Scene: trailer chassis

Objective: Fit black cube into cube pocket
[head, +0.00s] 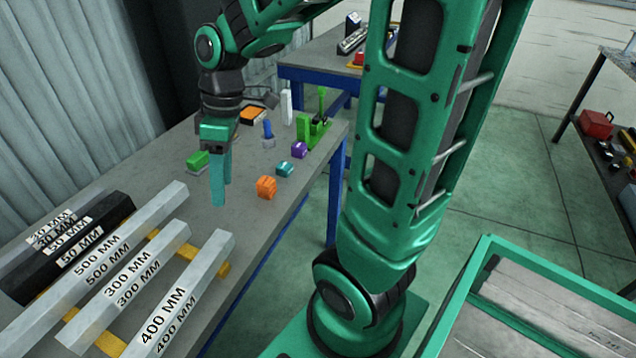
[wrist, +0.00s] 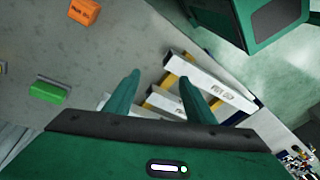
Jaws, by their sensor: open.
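I cannot make out a black cube or a cube pocket for certain in either view. My gripper (head: 218,190) hangs over the grey workbench (head: 165,158) in the head view, fingers pointing down. In the wrist view my gripper (wrist: 160,88) has its two green fingers apart, with nothing between them. The fingers are near a green block (head: 197,160) and left of an orange block (head: 266,187). These also show in the wrist view, the green block (wrist: 47,90) at left and the orange block (wrist: 84,11) at the top.
Pale labelled bars (head: 135,278) and a black bar (head: 72,245) lie on yellow strips at the bench's near end. A teal piece (head: 284,168), a purple piece (head: 298,150), a blue peg (head: 267,130) and a green clamp (head: 305,132) stand toward the far end.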

